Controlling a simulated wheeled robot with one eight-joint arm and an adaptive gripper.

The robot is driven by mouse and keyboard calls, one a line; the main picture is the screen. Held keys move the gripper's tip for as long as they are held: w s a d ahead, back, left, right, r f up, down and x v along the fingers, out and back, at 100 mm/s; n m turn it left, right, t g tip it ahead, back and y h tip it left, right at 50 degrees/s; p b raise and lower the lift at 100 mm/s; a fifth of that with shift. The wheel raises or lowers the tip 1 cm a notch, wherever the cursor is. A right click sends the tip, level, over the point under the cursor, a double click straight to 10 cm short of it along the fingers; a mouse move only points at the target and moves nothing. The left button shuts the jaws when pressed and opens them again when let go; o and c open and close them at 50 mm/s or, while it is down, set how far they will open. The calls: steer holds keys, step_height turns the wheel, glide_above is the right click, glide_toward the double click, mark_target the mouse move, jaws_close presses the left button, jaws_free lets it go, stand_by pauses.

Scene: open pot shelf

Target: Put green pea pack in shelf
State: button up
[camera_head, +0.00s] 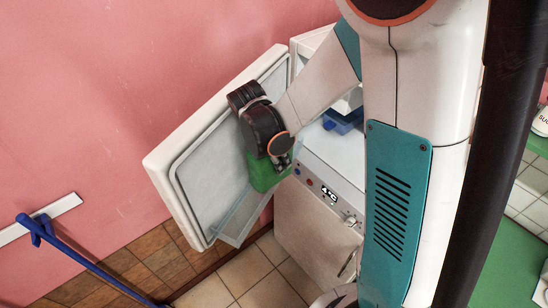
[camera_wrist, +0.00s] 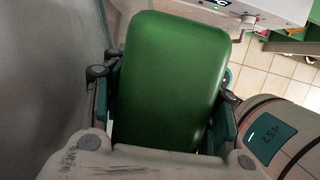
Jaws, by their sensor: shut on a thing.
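The green pea pack (camera_head: 262,175) is in my gripper (camera_head: 279,160), in front of the open fridge door in the head view. In the wrist view the pack (camera_wrist: 172,80) fills the middle, with the fingers of my gripper (camera_wrist: 165,115) closed along its two sides. The open white door (camera_head: 215,150) stands to the left of the pack, with a clear shelf or bin (camera_head: 243,215) low on its inner side. Whether the pack touches the door shelf cannot be told. The fridge interior is mostly hidden behind my arm.
The white fridge body with a 4°C display (camera_head: 329,196) stands right of the pack. A blue item (camera_head: 343,122) lies inside it. A blue-handled broom (camera_head: 85,262) leans at the lower left. A green counter (camera_head: 510,270) is at the right.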

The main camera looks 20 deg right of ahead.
steer(key=o, duration=1.3)
steer(key=v, duration=0.7)
steer(key=shift+r+p, duration=0.3)
steer(key=shift+r, duration=0.05)
steer(key=shift+s+r+m, duration=0.2)
steer(key=shift+r+m, duration=0.1)
steer(key=shift+r, duration=0.2)
steer(key=s+r+m+t+y, duration=0.1)
steer(key=s+r+m+t, duration=0.2)
steer(key=s+m, duration=0.4)
steer(key=s+r+m+t+y, duration=0.2)
steer(key=s+r+m, duration=0.4)
steer(key=m, duration=0.8)
steer(key=shift+s+d+r+t, duration=0.15)
steer(key=shift+s+r+t, duration=0.05)
steer(key=shift+s+t, duration=0.4)
